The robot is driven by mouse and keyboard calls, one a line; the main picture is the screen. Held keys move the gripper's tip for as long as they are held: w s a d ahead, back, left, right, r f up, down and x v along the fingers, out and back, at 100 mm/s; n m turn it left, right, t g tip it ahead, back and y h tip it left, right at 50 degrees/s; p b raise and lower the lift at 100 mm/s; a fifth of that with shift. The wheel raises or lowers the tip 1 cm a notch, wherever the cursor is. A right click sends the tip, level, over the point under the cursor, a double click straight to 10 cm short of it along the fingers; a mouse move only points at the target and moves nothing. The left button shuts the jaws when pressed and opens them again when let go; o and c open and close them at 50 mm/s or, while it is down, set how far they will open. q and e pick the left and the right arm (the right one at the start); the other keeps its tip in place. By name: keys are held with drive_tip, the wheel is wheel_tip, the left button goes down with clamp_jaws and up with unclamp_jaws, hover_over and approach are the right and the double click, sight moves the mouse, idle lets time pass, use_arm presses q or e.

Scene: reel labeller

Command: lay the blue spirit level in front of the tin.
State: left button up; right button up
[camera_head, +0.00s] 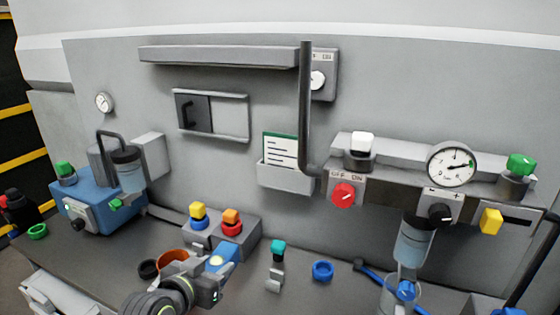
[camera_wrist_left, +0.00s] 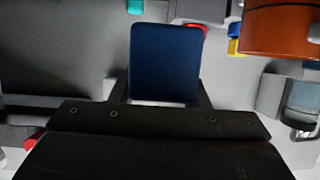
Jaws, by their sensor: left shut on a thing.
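The blue spirit level (camera_head: 222,258) is held in my left gripper (camera_head: 211,274), with a pale yellow spot on its face. In the left wrist view the level (camera_wrist_left: 165,62) shows as a dark blue block between the two fingers of my left gripper (camera_wrist_left: 162,92). The orange-brown tin (camera_head: 172,257) stands on the bench just left of the level in the head view, partly hidden by my left arm. The tin also shows at the top right of the left wrist view (camera_wrist_left: 280,30). My right gripper is not in view.
Behind the level is a grey box (camera_head: 245,238) with yellow, orange and red knobs. A black ring (camera_head: 148,268) lies left of the tin. A teal-topped switch (camera_head: 277,262) and a blue ring (camera_head: 322,270) are to the right. A blue machine (camera_head: 98,205) stands at the left.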

use_arm(q)
drive_tip(key=s+a+r+n+y, duration=0.2)
drive_tip(key=a+r+n+y, duration=0.1)
drive_tip(key=r, duration=0.8)
drive_tip(key=shift+a+t+y, duration=0.4)
drive_tip(key=shift+a+y, duration=0.1)
drive_tip(key=shift+a, duration=0.1)
